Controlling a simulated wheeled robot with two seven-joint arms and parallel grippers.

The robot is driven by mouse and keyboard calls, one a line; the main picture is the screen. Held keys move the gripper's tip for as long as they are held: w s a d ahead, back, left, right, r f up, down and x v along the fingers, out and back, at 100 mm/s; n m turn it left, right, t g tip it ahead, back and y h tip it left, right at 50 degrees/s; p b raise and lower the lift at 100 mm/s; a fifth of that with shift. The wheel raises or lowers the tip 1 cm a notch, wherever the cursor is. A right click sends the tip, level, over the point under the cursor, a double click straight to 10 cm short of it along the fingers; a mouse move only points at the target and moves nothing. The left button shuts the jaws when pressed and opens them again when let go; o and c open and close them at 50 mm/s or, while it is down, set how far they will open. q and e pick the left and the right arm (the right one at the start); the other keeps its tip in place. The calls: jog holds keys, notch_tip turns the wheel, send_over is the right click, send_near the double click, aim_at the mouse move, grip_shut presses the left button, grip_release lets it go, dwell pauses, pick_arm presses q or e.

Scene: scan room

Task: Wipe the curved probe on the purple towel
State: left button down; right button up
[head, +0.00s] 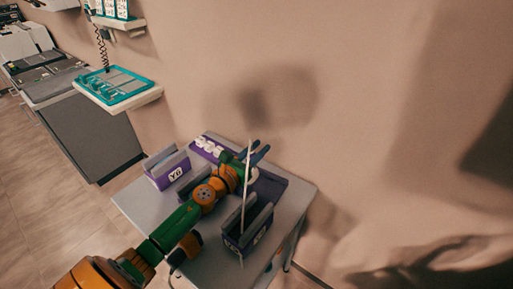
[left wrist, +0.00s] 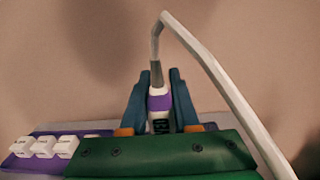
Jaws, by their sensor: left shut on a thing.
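My left gripper (head: 257,155) is over the back of the small grey table. It is shut on a probe, whose white body with a purple band (left wrist: 160,103) stands between the blue fingers in the left wrist view. A grey sleeve and a white cable leave its top end, and the cable bends down to the right. The probe's lower end is hidden by the gripper; in the head view only a white bit (head: 252,174) shows. The dark purple towel (head: 270,187) lies flat under and right of the gripper. I cannot tell whether the probe touches it.
A purple holder with grey walls (head: 167,170) stands at the table's left, and another (head: 248,232) at its front right, with the cable hanging before it. A purple tray with white blocks (head: 207,147) is at the back by the wall. A teal tray (head: 114,87) sits on a wall shelf.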

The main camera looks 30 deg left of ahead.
pick_arm(q)
jog(key=shift+d+p, duration=0.65)
jog(key=shift+d, duration=1.3)
notch_tip(320, 180, up, 8)
jog(key=p, duration=0.7)
jog(key=shift+p, duration=0.4)
